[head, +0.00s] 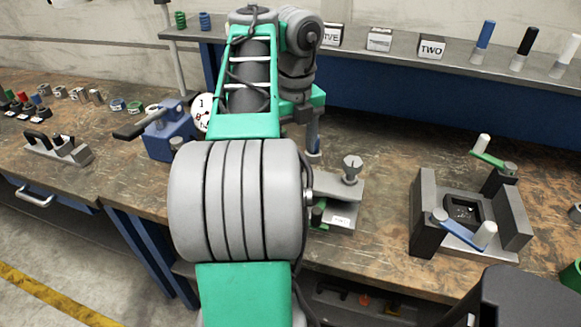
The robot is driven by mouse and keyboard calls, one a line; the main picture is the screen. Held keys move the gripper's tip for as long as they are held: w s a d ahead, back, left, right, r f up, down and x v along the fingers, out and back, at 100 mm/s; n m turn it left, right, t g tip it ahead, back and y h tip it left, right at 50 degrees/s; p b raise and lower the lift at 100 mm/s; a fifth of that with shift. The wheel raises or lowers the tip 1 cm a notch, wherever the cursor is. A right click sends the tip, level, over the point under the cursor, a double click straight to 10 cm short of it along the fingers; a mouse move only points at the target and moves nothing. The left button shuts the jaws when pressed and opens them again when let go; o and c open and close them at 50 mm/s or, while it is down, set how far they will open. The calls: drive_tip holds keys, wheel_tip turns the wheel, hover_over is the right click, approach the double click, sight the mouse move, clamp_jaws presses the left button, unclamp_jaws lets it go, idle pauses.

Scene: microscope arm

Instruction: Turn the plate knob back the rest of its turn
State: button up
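A small grey fixture (345,188) with a flat plate stands on the bench just right of my arm. A round grey knob (352,167) rises from its top. A green part (318,214) and a white label (341,221) show lower on it. I cannot tell for sure which part is the plate knob. The fixture's left side is hidden behind my arm. The end of my arm points down beyond the fixture. My gripper (304,114) shows only as a small dark piece there, apart from the round knob in the picture. Its fingers are too hidden to judge.
A fixture with a green crank (490,158) and a blue crank (462,231) stands at right. A blue vise (165,132) and a partly hidden white dial (202,112) stand left. A shelf (390,64) with labelled blocks runs behind. Bare bench lies between the two grey fixtures.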

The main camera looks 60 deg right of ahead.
wheel_tip(320, 180, down, 4)
drive_tip(key=shift+f+b, duration=0.1)
drive_tip(key=shift+b, duration=1)
drive_tip(key=shift+c, duration=0.5)
clamp_jaws()
drive_tip(key=shift+n, duration=0.4)
